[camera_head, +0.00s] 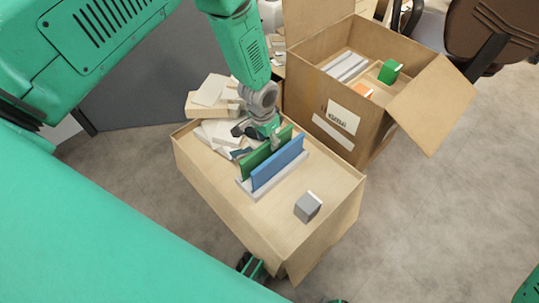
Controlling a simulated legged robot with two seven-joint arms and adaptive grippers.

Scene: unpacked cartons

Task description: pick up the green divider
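The green divider (257,159) stands upright in a light grey holder (245,187) on top of a carton. A blue divider (277,164) stands beside it in the same holder, on the near right side. My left gripper (258,141) comes down from above, at the top edge of the green divider, and hides part of it. Its dark fingers are small and partly hidden, so I cannot tell whether they are open or shut on the divider. My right gripper is not in view.
The carton (228,212) under the holder also bears a small grey block (308,207) at the right. Pale stacked packets (215,98) lie behind the gripper. An open carton (357,95) with flaps and goods stands behind right. Floor is clear at the right.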

